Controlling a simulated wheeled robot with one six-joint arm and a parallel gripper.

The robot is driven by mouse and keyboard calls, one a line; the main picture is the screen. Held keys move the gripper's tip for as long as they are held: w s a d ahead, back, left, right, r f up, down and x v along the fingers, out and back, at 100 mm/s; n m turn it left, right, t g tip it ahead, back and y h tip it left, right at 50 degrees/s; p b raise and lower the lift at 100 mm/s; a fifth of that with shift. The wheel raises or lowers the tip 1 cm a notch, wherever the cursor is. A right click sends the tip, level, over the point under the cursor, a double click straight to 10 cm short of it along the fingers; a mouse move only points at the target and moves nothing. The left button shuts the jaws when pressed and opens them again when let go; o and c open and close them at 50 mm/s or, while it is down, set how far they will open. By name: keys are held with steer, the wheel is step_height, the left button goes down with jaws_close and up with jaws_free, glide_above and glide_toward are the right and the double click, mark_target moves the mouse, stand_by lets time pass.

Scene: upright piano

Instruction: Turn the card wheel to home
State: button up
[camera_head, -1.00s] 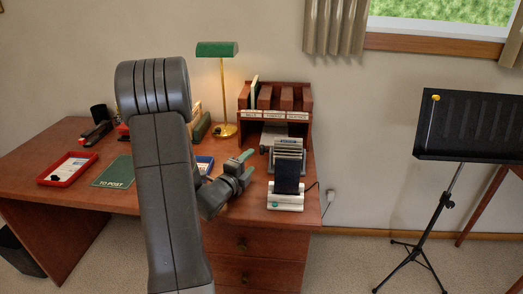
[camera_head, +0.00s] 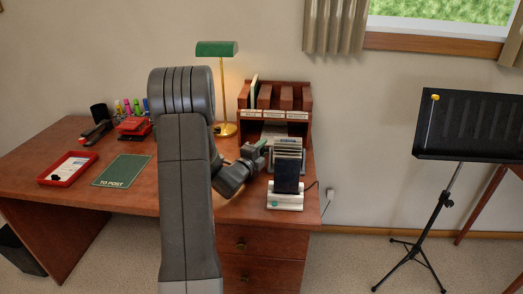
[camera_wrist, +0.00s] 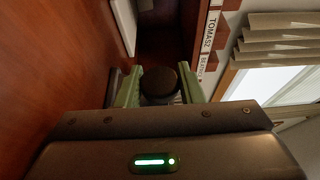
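The card wheel (camera_head: 288,170) stands on the right end of the desk, a rotary file on a pale base with grey cards at the back and a large dark card in front. My gripper (camera_head: 260,148) is at its left side, pointing right. In the wrist view a dark round knob (camera_wrist: 160,84) appears between the two green fingers of my gripper (camera_wrist: 160,92). The fingers look spread on either side of it; whether they touch it is not clear. The knob is hidden in the head view.
A wooden pigeonhole rack (camera_head: 275,100) with labels stands behind the wheel, and a green lamp (camera_head: 217,49) left of it. A red tray (camera_head: 67,168) and a green mat (camera_head: 122,171) lie to the left. A music stand (camera_head: 470,125) is apart on the right.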

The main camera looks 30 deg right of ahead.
steer(key=c, duration=0.4)
steer(key=shift+o, duration=0.2)
steer(key=shift+r+p, duration=0.15)
steer(key=shift+p, duration=0.3)
